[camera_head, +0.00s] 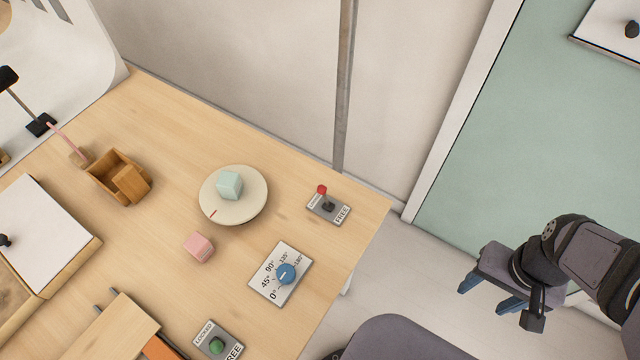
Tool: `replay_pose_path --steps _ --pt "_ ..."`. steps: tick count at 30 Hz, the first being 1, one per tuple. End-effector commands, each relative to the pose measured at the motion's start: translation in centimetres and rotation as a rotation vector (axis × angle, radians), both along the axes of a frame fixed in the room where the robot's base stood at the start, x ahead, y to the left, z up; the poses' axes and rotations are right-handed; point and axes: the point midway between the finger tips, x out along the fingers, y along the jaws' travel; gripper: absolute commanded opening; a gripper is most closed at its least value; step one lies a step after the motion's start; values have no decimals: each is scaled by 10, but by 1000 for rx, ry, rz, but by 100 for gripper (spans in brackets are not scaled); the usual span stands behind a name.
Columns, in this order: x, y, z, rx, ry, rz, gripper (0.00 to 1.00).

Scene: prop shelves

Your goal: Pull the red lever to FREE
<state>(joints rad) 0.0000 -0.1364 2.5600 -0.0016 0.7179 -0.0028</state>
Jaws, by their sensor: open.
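The red lever (322,190) stands on a small grey plate (328,210) near the table's right corner. The plate reads FREE on its right end and a partly covered label, apparently LOCKED, on its left end. The lever's red knob leans to the left, toward that partly covered label. My gripper (490,296) is at the right, off the table and well apart from the lever. It is open, with nothing seen between its fingers.
A blue dial (286,274) and a green-knobbed lever (217,344) sit in front on the wooden table (190,125). A round turntable (240,212) bears a mint cube (229,184). A pink cube (199,247) and wooden box (104,184) lie left. The table's right edge is close to the red lever.

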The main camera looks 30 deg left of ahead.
Motion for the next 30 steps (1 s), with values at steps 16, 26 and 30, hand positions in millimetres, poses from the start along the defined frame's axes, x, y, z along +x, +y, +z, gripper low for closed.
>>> replay_pose_path --steps 16,26,30 --pt "-14 50 -22 -6 52 236 0" --pt "-25 134 -52 -33 100 607 0" --pt "-15 192 -56 -33 56 775 0"
